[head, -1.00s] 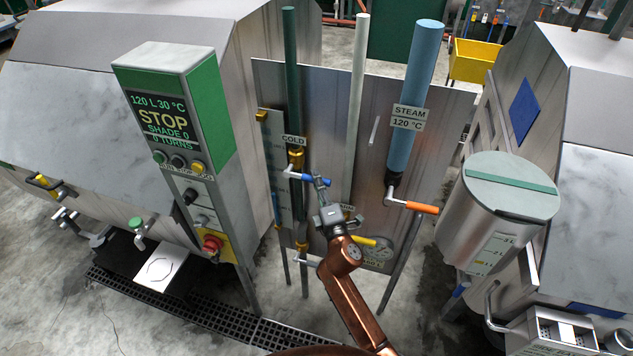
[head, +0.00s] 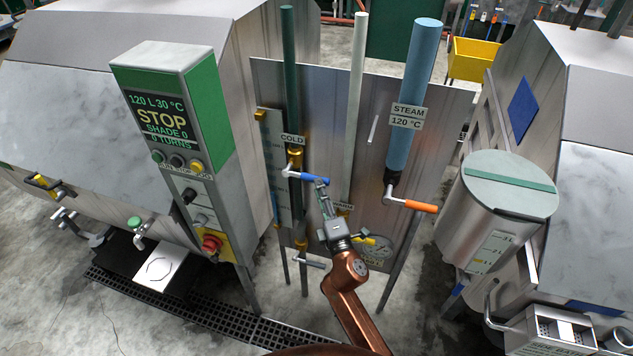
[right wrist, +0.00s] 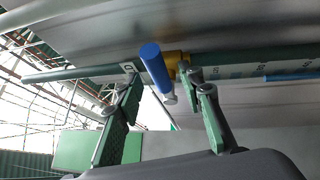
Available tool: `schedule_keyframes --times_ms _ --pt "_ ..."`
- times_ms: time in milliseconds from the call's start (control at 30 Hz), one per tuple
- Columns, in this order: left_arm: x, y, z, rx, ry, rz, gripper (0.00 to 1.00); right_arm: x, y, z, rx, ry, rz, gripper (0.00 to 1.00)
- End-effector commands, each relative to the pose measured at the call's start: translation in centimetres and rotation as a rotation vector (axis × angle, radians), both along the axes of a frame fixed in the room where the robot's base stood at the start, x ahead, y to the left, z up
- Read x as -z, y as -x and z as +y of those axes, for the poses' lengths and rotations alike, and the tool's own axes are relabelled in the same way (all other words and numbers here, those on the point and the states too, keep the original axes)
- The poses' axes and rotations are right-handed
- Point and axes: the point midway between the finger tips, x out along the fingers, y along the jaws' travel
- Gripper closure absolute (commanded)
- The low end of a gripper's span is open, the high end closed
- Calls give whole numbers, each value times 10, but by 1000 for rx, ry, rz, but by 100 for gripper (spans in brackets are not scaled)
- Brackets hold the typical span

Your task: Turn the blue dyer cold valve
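The cold valve has a blue lever handle (head: 314,177) on a brass body (head: 294,157) on the dark green pipe, below a COLD label (head: 292,140). The handle points right and slightly down in the head view. My right gripper (head: 322,187) is at the free end of the handle, just below it. In the right wrist view its two fingers (right wrist: 160,112) are spread apart, with the blue handle (right wrist: 155,66) showing between and beyond their tips. I cannot tell whether a finger touches it. My left gripper is not in view.
A STEAM pipe (head: 414,75) with an orange lever (head: 411,205) stands to the right. A control box (head: 172,120) reading STOP is at left, a lidded metal drum (head: 497,212) at right.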

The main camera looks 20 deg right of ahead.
Motion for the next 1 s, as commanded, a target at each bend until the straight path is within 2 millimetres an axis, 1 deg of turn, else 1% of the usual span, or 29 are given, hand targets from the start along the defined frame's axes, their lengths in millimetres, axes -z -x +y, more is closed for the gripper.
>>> schedule_keyframes --times_ms 33,200,300,400,567,1000 --pt "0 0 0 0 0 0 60 4 13 0 0 -2 3 65" --pt "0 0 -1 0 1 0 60 9 46 -1 1 -3 3 65" --pt "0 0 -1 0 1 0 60 11 59 0 0 -3 2 65" --pt "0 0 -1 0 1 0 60 12 68 0 0 -3 2 65" --pt "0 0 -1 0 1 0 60 13 74 0 0 -2 0 65" --pt "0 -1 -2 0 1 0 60 13 74 0 -1 -2 0 65"
